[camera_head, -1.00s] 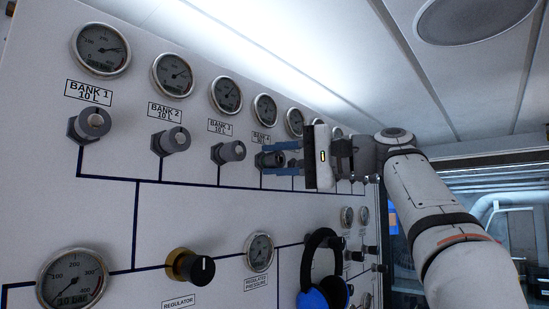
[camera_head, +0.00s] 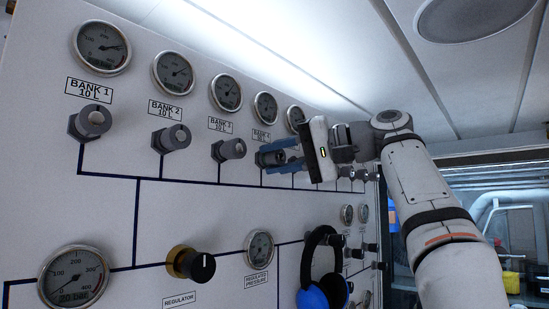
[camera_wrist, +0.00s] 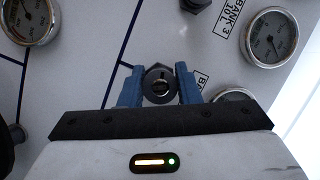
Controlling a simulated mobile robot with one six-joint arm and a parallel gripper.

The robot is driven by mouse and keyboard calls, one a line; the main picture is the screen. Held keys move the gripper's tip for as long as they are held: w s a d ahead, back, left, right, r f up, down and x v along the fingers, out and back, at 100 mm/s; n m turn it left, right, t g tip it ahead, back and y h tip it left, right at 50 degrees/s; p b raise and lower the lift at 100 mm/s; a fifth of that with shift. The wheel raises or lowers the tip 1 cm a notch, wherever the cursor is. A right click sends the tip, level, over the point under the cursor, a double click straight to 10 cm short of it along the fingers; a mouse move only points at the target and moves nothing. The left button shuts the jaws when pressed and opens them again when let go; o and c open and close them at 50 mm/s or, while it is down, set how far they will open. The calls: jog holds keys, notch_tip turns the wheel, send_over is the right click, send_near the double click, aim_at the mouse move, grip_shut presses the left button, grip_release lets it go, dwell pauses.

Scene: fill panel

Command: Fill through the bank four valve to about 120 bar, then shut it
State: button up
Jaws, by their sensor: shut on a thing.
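The bank four valve (camera_head: 265,159) is a dark knob on the white panel, below the BANK 4 label (camera_head: 262,134). My gripper (camera_head: 277,157) has its blue fingers shut on this knob, with its body tilted. In the wrist view the round knob (camera_wrist: 160,88) sits between the two fingers, one on each side. The bank four gauge (camera_head: 266,106) is above; its needle is too small to read. The large gauge (camera_head: 73,277) at lower left has a small digital readout that looks like 20 bar, and its needle is low on the scale.
The bank 1 valve (camera_head: 90,122), bank 2 valve (camera_head: 171,138) and bank 3 valve (camera_head: 229,150) stick out to the left. A regulator knob (camera_head: 191,265) and a regulated pressure gauge (camera_head: 259,247) are below. Blue and black ear defenders (camera_head: 323,272) hang under my gripper.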

jog(key=shift+w+f, duration=0.1)
jog(key=shift+f, duration=0.15)
jog(key=o, duration=1)
jog(key=shift+d+r, duration=0.1)
jog(key=shift+c, duration=0.2)
jog(key=shift+r, duration=0.1)
jog(key=f+v, duration=0.1)
jog(key=v, duration=0.6)
jog(key=shift+s+d+r, duration=0.3)
jog(key=shift+d+r, duration=0.05)
jog(key=shift+r, duration=0.2)
